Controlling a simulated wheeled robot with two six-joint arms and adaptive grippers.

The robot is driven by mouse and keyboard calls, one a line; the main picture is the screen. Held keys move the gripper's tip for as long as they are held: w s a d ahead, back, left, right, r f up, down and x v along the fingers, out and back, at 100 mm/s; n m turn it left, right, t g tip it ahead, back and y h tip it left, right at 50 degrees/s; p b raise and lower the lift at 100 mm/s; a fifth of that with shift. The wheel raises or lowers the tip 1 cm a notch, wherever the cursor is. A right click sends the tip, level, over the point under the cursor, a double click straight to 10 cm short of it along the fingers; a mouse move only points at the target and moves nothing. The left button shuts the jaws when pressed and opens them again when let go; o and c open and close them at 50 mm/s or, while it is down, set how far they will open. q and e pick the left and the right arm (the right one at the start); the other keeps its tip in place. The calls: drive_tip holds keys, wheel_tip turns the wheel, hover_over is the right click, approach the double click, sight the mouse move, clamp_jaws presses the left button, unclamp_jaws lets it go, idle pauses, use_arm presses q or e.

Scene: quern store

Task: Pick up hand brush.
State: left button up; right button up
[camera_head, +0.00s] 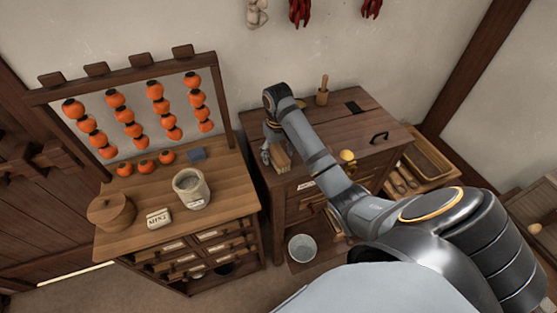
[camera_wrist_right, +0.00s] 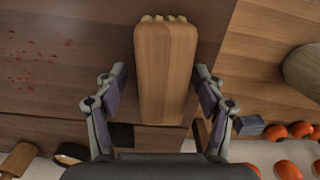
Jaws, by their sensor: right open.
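The hand brush appears to be the pale wooden block (camera_wrist_right: 165,75) in the middle of the right wrist view, with pale knobbly ends at its top edge. In the head view it is the small wooden piece (camera_head: 281,158) near the left edge of the dark wooden chest's top. My right gripper (camera_wrist_right: 160,85) is open, with one finger on each side of the block and a visible gap at both sides. In the head view my right gripper (camera_head: 270,148) is at the block, partly hidden by my own arm. My left gripper is not in view.
A bucket (camera_head: 301,248) stands below.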

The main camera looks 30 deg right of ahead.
drive_tip(key=shift+s+a+r, duration=0.15)
drive_tip(key=shift+s+r, duration=0.1)
drive_tip(key=shift+r, duration=0.05)
drive_tip(key=shift+c, duration=0.4)
drive_tip(key=shift+s+a+r, duration=0.1)
drive_tip(key=shift+c, duration=1.3)
drive_tip(key=c, duration=0.9)
drive_tip(key=shift+c, duration=0.2)
